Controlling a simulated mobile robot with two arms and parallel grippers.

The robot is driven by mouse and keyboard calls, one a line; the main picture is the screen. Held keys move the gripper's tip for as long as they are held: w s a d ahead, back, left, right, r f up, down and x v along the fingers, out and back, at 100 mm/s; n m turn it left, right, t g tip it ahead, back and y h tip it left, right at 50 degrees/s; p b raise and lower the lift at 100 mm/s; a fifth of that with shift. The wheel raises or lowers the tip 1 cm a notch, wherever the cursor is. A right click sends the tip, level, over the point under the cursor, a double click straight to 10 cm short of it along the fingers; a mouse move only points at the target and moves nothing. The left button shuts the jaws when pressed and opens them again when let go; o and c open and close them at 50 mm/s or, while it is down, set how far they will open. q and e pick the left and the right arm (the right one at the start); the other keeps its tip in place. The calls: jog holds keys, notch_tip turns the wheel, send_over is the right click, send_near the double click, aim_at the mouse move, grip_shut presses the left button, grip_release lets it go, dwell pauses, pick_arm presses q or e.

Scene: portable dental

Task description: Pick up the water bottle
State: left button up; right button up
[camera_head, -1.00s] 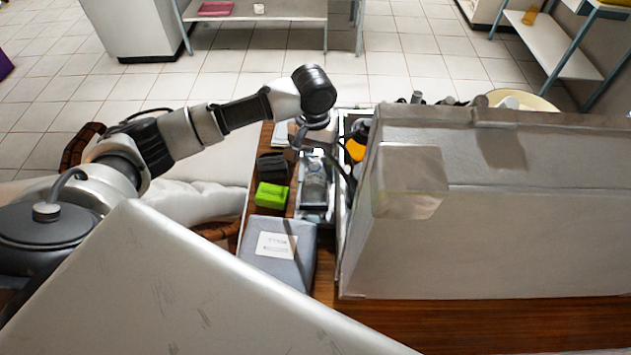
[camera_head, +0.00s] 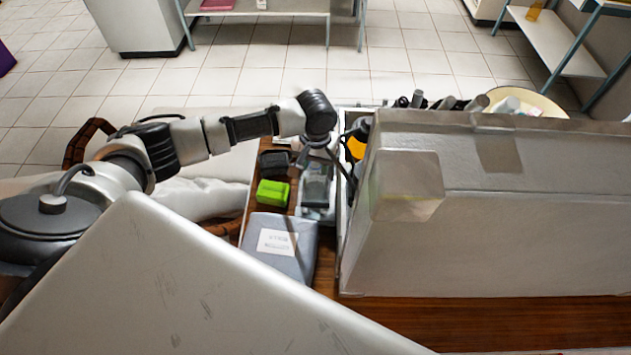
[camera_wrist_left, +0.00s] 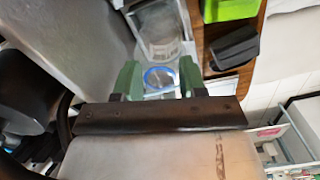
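My left gripper (camera_wrist_left: 157,80) is open in the left wrist view, with its two green-tipped fingers apart. A clear round object with a blue ring, likely the water bottle (camera_wrist_left: 160,77), shows between the fingertips; I cannot tell if they touch it. In the head view the gripper (camera_head: 308,153) points down beside the grey case, mostly hidden by its own wrist. The bottle cannot be made out clearly there. A clear box (camera_head: 316,188) stands just in front of the gripper and also shows in the left wrist view (camera_wrist_left: 162,28). My right gripper is not in view.
A large grey case (camera_head: 490,230) stands close on the right of the gripper. A green box (camera_head: 272,193), a black item (camera_head: 273,163) and a grey cotton-roll package (camera_head: 280,245) sit on the wooden table (camera_head: 430,318) to the left and front.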

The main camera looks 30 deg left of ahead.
pick_arm(q)
jog(key=c, duration=0.6)
